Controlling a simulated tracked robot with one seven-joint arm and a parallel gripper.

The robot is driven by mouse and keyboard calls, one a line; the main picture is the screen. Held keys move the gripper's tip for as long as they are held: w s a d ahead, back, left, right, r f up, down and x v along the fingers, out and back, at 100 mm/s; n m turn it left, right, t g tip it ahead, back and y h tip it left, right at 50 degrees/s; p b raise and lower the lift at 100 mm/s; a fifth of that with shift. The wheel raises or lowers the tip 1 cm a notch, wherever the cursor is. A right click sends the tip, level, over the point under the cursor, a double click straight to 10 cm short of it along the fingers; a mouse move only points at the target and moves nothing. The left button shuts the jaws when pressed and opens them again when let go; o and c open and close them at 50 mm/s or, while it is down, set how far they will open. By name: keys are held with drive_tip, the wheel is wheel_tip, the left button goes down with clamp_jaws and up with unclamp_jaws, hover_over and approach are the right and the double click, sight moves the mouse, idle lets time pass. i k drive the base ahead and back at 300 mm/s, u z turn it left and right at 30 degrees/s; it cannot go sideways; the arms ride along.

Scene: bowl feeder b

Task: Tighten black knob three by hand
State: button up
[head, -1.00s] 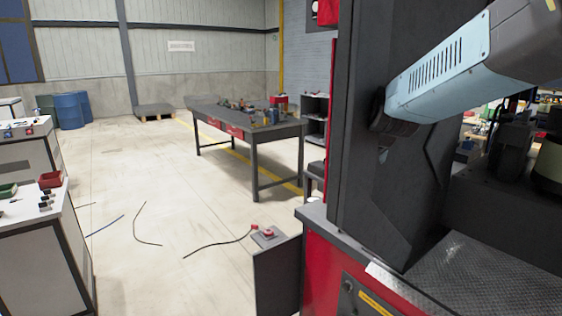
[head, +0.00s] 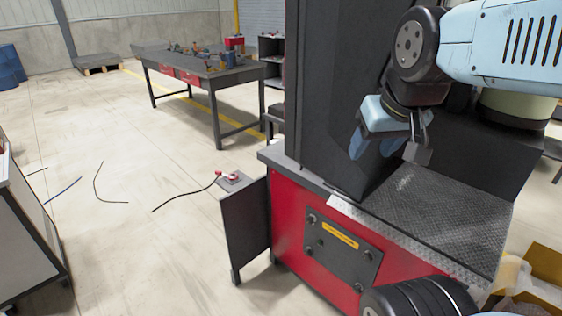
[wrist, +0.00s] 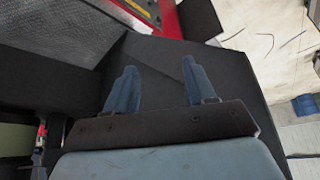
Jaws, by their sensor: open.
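A dark cover plate (head: 330,262) with a yellow label (head: 332,233) is on the red front of the machine. Several small black knobs sit near its corners, such as the upper left knob (head: 312,218) and the right knob (head: 368,254). I cannot tell which one is knob three. My gripper (head: 372,150) is open and empty, above and behind the plate, beside the dark column and apart from the knobs. In the wrist view my two blue fingers (wrist: 160,70) are spread over dark column surface, and the red front (wrist: 158,14) shows at the top edge.
A dark column (head: 330,100) stands behind my gripper. A metal tread plate (head: 430,215) tops the machine. A grey side box with a red button (head: 232,178) stands left of it. A workbench (head: 205,75) is farther back. Cables (head: 185,202) lie on open floor.

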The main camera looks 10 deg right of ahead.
sight(310, 220)
drive_tip(key=u, duration=0.6)
drive_tip(key=k, duration=1.8)
drive_tip(key=z, duration=0.45)
drive_tip(key=i, duration=1)
drive_tip(key=u, duration=0.05)
